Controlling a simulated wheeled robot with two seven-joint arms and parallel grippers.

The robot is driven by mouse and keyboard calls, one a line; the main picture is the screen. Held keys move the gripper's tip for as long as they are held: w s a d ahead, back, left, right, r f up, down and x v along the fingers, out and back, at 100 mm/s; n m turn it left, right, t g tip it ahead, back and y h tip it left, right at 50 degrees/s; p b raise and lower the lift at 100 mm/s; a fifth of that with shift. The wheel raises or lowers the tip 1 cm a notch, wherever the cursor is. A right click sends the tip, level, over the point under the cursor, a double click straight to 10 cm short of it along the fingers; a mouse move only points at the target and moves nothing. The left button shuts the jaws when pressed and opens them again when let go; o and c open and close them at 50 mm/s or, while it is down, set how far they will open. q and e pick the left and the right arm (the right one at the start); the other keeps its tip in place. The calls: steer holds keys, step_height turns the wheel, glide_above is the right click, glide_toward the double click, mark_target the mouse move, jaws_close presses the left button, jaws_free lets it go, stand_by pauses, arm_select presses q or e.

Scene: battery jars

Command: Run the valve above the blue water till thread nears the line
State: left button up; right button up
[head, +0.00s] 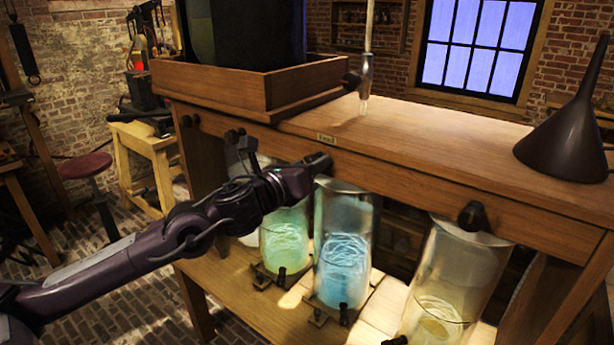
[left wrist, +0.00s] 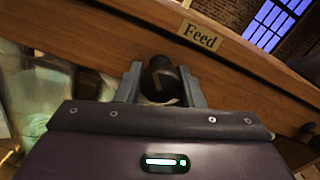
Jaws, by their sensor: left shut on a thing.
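The blue-water jar (head: 344,235) is a tall clear glass cylinder standing under the bench's front rail. Pale thread-like swirls show in its blue water (head: 343,265). The dark valve knob (head: 321,160) sits on the rail just above this jar. My left gripper (head: 312,166) is at the knob. In the left wrist view, its two grey fingers (left wrist: 160,88) are on either side of the knob (left wrist: 160,72), shut on it. The finger contact is partly hidden in the head view. My right gripper is not in view.
A green-water jar (head: 285,235) stands left of the blue one, and a yellowish jar (head: 440,285) stands right. Another knob (head: 473,215) is on the rail at right. A "Feed" label (left wrist: 200,36) is near the held knob. A dark funnel (head: 568,140) stands on the bench top.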

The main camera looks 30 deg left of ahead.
arm_select(q)
steer(key=m+b, duration=0.4)
steer(key=shift+f+b, duration=0.2)
steer(key=shift+b, duration=0.15)
steer(key=shift+r+b, duration=0.1)
steer(key=shift+b, duration=0.2)
steer(key=shift+r+m, duration=0.1)
steer(key=shift+m, duration=0.3)
steer(key=m+b, duration=0.2)
steer(key=b, duration=0.2)
steer(key=shift+m, duration=0.8)
steer(key=o, duration=1.1)
